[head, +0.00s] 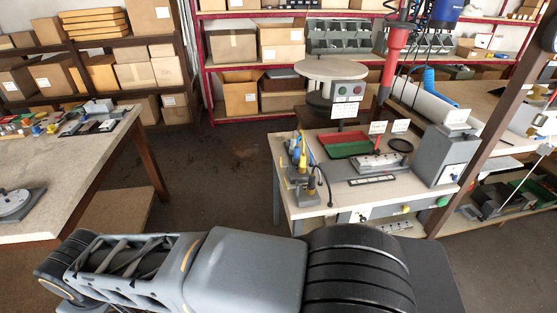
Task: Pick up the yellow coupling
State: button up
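I cannot make out the yellow coupling for certain. A cluster of small coloured parts (20,125), some of them yellowish, lies at the far left end of the left table (95,150); they are too small to tell apart. Yellow-handled tools (302,155) stand upright in a holder at the left of the right workbench. My arm lies across the bottom of the head view, and my gripper does not show in it.
The right workbench (300,210) carries red and green trays (350,146), a grey fixture and a grey box (447,155). A round grey device (15,204) sits at the left table's near edge. Open floor (215,170) lies between the tables. Shelves with cartons line the back.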

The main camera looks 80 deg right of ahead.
aim_at(302, 161)
jog(key=i, duration=0.3)
jog(key=z, duration=3.2)
jog(key=i, duration=0.5)
jog(key=u, duration=0.05)
jog(key=k, duration=0.5)
jog(key=u, duration=1.35)
jog(key=i, duration=2.65)
jog(key=z, duration=2.15)
